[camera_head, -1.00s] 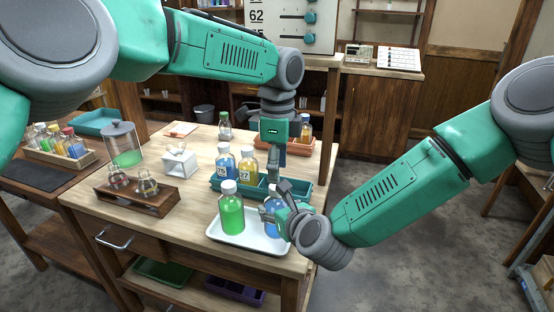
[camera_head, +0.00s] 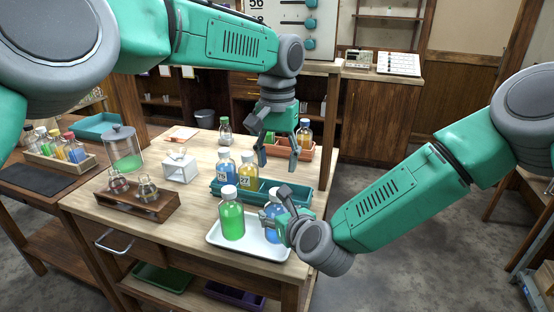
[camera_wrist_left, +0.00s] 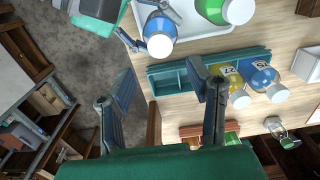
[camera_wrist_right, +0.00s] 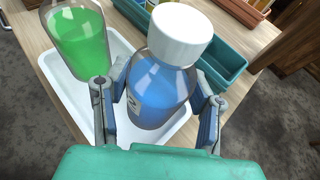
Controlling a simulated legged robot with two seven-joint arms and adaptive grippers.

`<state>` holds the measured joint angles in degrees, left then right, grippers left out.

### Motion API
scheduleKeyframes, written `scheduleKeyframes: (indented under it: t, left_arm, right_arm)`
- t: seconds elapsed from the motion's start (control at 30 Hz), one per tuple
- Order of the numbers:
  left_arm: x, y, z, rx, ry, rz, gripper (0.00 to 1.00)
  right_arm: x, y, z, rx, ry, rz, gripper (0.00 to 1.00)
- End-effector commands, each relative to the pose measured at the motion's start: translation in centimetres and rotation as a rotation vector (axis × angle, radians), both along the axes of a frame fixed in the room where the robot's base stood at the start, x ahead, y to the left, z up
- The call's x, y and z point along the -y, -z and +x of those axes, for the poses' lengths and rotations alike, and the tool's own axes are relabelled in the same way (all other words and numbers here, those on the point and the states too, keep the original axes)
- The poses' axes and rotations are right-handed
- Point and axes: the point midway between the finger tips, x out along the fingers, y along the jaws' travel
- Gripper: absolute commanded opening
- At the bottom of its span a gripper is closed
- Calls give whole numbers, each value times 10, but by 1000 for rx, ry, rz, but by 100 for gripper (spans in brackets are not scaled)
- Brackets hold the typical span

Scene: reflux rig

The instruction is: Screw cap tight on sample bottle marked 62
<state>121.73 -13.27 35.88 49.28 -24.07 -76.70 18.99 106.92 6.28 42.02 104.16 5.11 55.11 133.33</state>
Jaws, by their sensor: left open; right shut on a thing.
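My right gripper (camera_wrist_right: 157,110) is shut on a blue-filled bottle (camera_wrist_right: 155,85) standing at the right of the white tray (camera_head: 217,241). A white cap (camera_wrist_right: 180,34) sits on that bottle's top; I cannot tell how tight it is. My left gripper (camera_head: 278,160) is open and empty, above the teal rack (camera_head: 295,199) and apart from the held bottle. The left wrist view shows the capped bottle (camera_wrist_left: 158,24) beyond its spread fingers (camera_wrist_left: 165,95).
A green capped bottle (camera_head: 231,219) stands left of the held bottle in the tray. An orange rack (camera_head: 307,149) is behind; a wooden flask holder (camera_head: 140,204) is at left.

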Motion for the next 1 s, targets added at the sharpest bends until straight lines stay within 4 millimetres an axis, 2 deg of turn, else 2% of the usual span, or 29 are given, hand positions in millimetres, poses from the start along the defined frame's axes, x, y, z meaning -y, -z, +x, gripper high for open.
scheduleKeyframes:
  t: [0.23,0.33,0.7,0.83,1.0]
  left_arm:
    - [0,1,0,0,2,0,46]
    - [0,7,0,-2,3,2,46]
    - [-1,61,-1,-2,4,1,46]
    - [0,74,-2,-1,3,0,46]
    - [-1,80,-2,0,3,1,46]
  right_arm:
    - [1,1,0,-1,1,-1,0]
    - [1,1,0,-1,1,-1,0]
    - [0,1,0,-1,1,-1,0]
    - [0,1,0,-1,1,-1,0]
    - [0,1,0,-1,1,-1,0]
